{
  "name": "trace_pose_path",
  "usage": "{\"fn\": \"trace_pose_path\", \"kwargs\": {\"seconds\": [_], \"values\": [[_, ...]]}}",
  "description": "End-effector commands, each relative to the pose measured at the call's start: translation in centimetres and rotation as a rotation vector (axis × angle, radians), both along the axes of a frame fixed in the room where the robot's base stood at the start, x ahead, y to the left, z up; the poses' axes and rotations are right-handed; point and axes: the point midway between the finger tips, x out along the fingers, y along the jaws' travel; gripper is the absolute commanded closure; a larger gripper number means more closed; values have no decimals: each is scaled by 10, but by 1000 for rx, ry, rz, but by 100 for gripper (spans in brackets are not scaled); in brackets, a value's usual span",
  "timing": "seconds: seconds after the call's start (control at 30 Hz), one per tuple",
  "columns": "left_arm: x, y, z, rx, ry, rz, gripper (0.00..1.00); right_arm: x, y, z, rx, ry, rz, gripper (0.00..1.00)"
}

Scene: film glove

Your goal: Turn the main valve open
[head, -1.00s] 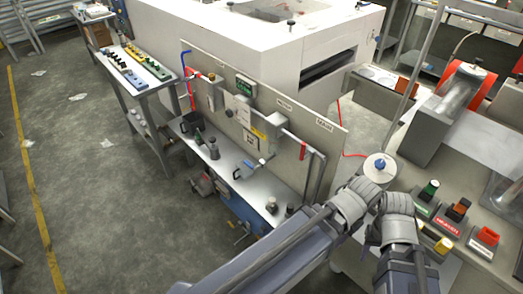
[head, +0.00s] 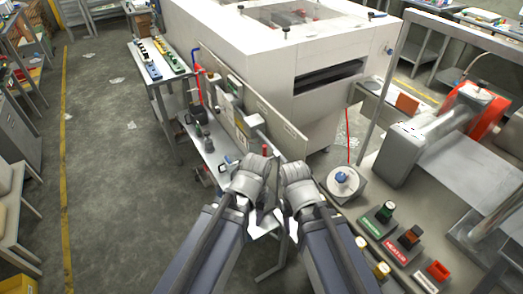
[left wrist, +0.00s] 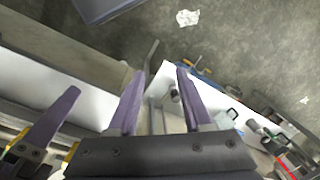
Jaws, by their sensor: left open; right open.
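I cannot tell for sure which fitting is the main valve. A grey pipe panel (head: 280,118) stands at the back of a narrow bench and carries pipes. A red handle (head: 265,150) shows at its near end, and a red pipe (head: 201,85) rises at its far end. A blue knob (head: 342,176) sits on a round pale base to the right. My left gripper (head: 262,212) is over the bench's near end, its fingers mostly hidden by my arm. In the left wrist view its jaws (left wrist: 160,73) are open and empty. My right gripper (head: 285,212) is close beside it, open.
The bench (head: 212,150) holds several small parts. A large white machine (head: 270,55) stands behind the panel. On the right, a counter carries green, orange and red button boxes (head: 408,240) and a metal cylinder (head: 440,130).

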Motion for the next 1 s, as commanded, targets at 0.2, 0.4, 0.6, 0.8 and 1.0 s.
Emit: {"fn": "trace_pose_path", "kwargs": {"seconds": [0.2,0.4,0.6,0.8,1.0], "values": [[59,13,64,-38,-7,-148,50,0,0,64,0,0,1,50],[131,-3,96,-59,16,-578,50,0,0,97,0,0,2,50],[187,-15,120,-74,29,-962,50,0,0,121,0,0,2,50],[210,-25,127,-81,34,-1159,50,0,0,127,0,0,2,50],[215,-27,127,-81,38,-1217,50,0,0,128,0,0,2,50]]}}
